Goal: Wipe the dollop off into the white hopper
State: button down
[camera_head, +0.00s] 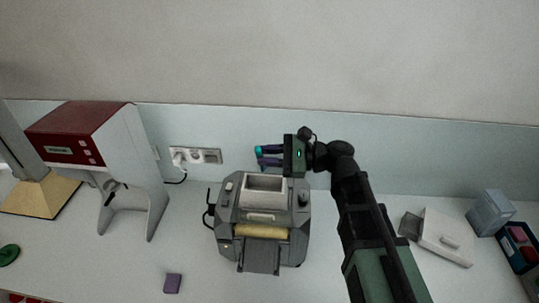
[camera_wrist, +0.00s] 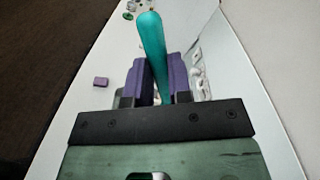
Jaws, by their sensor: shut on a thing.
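My gripper (camera_head: 268,157) is at the back of the bench, just behind and above the grey mill (camera_head: 228,215), with its fingers pointing left. In the wrist view its purple-padded fingers (camera_wrist: 160,80) are shut on a teal spatula (camera_wrist: 151,45), whose rounded end sticks out beyond the fingertips. A bit of teal also shows at the fingers in the head view. The white hopper (camera_head: 265,215) sits on top of the mill, its opening facing up, below and in front of the gripper. I cannot make out a dollop in either view.
A red-and-white machine (camera_head: 80,132) stands at the left. A wall socket (camera_head: 195,156) with a plug is behind the mill. A purple block (camera_head: 173,283) lies at the front left. White scales (camera_head: 442,238) and a dark blue box (camera_head: 518,245) are at the right.

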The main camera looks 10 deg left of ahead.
notch_tip(320, 180, down, 9)
jog(key=b, duration=0.9)
jog(key=shift+d+f, duration=0.15)
jog(key=shift+f+b, duration=0.35)
dwell(0.8)
jog(key=shift+s+f, duration=0.1)
jog(key=shift+s, duration=0.2)
dwell(1.4)
notch_tip(320, 180, up, 12)
jog(key=p, duration=1.1)
jog(key=shift+p, duration=0.35)
dwell(1.4)
